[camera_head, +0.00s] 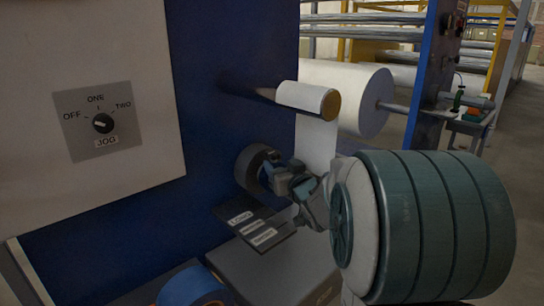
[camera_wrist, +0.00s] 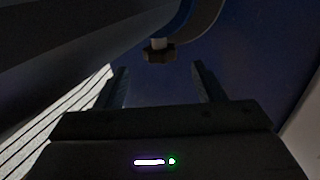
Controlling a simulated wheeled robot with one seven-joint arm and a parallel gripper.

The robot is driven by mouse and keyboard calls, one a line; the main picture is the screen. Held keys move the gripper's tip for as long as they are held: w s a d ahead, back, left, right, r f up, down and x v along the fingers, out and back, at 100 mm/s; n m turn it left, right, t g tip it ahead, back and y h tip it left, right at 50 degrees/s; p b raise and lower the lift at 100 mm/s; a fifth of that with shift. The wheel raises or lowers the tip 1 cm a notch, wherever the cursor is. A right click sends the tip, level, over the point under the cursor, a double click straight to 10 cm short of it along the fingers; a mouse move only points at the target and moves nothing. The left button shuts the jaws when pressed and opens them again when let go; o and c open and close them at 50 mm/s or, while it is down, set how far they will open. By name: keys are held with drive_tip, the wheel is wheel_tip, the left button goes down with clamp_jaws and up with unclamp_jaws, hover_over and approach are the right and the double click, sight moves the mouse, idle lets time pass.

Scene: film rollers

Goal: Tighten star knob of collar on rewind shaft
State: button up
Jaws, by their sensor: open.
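The dark star knob (camera_wrist: 159,52) hangs on a short pale stem below the curved grey collar (camera_wrist: 207,18) in the wrist view. My gripper (camera_wrist: 160,78) is open, with one finger on each side of the knob's line; the knob shows beyond the fingertips and between them, apart from both. In the head view a dark ring (camera_head: 249,168), which looks like the collar, stands out from the blue machine panel. My gripper (camera_head: 277,178) is at its right side and hides part of it. The knob cannot be made out there, and the shaft is hidden.
A white roll (camera_head: 305,96) juts from the panel above my gripper, with web hanging below. A labelled dark plate (camera_head: 252,228) lies just under my wrist. A jog switch (camera_head: 103,123) is at left, a blue roll (camera_head: 190,288) at bottom, a larger white roll (camera_head: 345,95) behind.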

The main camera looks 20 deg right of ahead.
sight(276, 157)
drive_tip(key=w, duration=0.5)
drive_tip(key=shift+w, duration=0.35)
drive_tip(key=c, duration=1)
